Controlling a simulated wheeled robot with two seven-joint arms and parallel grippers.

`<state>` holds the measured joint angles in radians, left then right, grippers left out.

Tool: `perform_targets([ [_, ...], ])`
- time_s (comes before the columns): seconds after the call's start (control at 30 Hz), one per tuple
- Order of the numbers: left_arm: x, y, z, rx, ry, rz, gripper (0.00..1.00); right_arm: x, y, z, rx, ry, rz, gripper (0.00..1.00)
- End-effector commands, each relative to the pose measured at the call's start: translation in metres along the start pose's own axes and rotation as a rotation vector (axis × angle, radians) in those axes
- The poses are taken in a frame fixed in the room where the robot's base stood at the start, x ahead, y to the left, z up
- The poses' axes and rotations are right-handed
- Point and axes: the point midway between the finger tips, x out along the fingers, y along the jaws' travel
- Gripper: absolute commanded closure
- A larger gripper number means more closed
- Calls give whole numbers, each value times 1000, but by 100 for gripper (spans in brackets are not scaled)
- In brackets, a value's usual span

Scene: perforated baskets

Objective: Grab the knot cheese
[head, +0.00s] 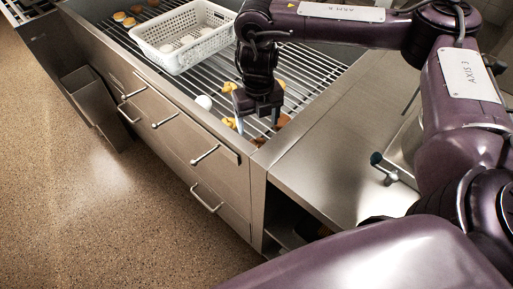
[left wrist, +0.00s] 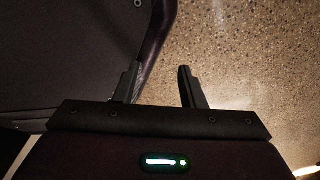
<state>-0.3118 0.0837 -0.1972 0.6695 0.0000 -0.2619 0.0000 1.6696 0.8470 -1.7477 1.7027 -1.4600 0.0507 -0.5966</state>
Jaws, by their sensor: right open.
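Small yellow knot-shaped pieces, which look like the knot cheese (head: 229,87), lie on the metal slatted rack around my right gripper. Another yellow piece (head: 230,122) lies just left of its fingers. My right gripper (head: 257,122) points down over the rack, open, close to these pieces. I cannot tell whether it touches any of them. A brown piece (head: 283,120) sits just right of the fingers, partly hidden. My left gripper (left wrist: 158,88) shows in the left wrist view with its fingers apart, empty, above the speckled floor.
A white perforated basket (head: 183,36) with pale round items stands on the rack (head: 310,62). A white round item (head: 204,102) lies near the rack's front edge. Several brown round items (head: 128,20) are at the far left. A bare steel counter (head: 335,150) is to the right.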

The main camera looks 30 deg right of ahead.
Motion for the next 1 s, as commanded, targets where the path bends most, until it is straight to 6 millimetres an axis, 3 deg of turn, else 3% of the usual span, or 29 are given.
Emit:
perform_targets([
  [0.1,1,-2,-26,-3,26,-2,64,17,0,-1,0,3,0,26],
  [0.17,1,-1,-29,-3,26,-2,64,23,1,-2,0,4,0,26],
  [0.5,-1,1,-21,-3,18,1,64,66,5,-4,1,2,-1,26],
  [0.8,0,2,-21,-3,18,2,64,72,5,-4,1,1,-1,26],
  [1.0,0,2,-21,-3,18,2,64,72,5,-4,1,1,-1,51],
])
